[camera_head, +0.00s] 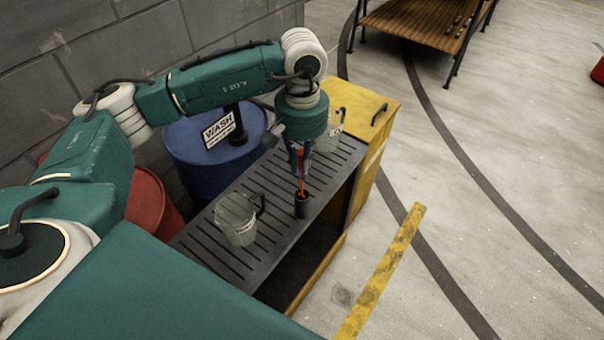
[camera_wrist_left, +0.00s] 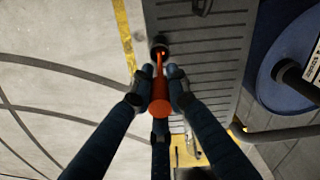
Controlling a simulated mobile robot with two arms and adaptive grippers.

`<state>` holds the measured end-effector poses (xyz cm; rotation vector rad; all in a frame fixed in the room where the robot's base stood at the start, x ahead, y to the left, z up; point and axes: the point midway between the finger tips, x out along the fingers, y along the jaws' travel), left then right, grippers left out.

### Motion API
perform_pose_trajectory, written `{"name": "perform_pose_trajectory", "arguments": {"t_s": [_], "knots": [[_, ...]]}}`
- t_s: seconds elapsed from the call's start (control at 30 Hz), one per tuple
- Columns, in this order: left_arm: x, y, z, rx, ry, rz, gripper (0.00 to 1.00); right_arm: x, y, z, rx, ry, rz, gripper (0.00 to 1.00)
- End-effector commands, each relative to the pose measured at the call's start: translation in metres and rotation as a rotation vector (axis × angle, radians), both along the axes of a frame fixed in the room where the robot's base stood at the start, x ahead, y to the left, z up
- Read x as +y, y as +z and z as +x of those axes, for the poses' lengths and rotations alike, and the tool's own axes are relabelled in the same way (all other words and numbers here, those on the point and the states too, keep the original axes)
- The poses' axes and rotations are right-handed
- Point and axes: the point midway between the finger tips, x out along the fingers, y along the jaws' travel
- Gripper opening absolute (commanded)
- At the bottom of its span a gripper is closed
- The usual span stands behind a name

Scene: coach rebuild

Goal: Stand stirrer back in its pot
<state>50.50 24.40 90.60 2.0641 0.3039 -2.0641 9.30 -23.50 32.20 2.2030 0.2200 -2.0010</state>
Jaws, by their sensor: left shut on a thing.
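The orange-red stirrer (camera_head: 301,184) hangs upright below my left gripper (camera_head: 300,158). In the left wrist view, the fingers of my left gripper (camera_wrist_left: 160,92) are closed around the stirrer (camera_wrist_left: 159,108), whose round end faces the camera. The small dark pot (camera_head: 302,208) stands on the slatted grey bench top, directly under the gripper. The pot (camera_wrist_left: 158,45) also shows in the left wrist view. The stirrer's lower end meets the pot's mouth in both views; how deep it reaches inside is hidden. My right gripper is out of view.
A clear jug (camera_head: 237,222) stands left of the pot on the slatted bench top (camera_head: 208,254). Another clear container (camera_head: 330,132) stands behind the gripper. A blue drum (camera_head: 200,155) with a WASH sign and a red drum (camera_head: 150,203) stand behind the bench.

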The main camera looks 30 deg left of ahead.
Motion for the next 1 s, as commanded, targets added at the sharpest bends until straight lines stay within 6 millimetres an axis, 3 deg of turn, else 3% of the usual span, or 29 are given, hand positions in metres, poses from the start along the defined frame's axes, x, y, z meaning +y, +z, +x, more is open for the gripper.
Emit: {"name": "perform_pose_trajectory", "arguments": {"t_s": [0.3,0.7,0.73,0.8,1.0], "knots": [[0.000,-0.040,-0.001,0.002,-0.002,-0.001,0.01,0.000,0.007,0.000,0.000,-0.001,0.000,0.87],[0.000,-0.046,0.000,0.000,-0.001,0.000,0.01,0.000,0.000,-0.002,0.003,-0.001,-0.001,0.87],[0.000,-0.045,0.000,0.000,-0.001,0.000,0.21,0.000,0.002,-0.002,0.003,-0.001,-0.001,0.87],[0.000,-0.044,0.000,0.001,-0.001,0.000,0.34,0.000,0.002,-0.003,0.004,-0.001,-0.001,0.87],[0.000,-0.044,0.000,0.001,-0.001,0.000,0.34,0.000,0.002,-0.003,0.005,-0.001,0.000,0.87]]}}
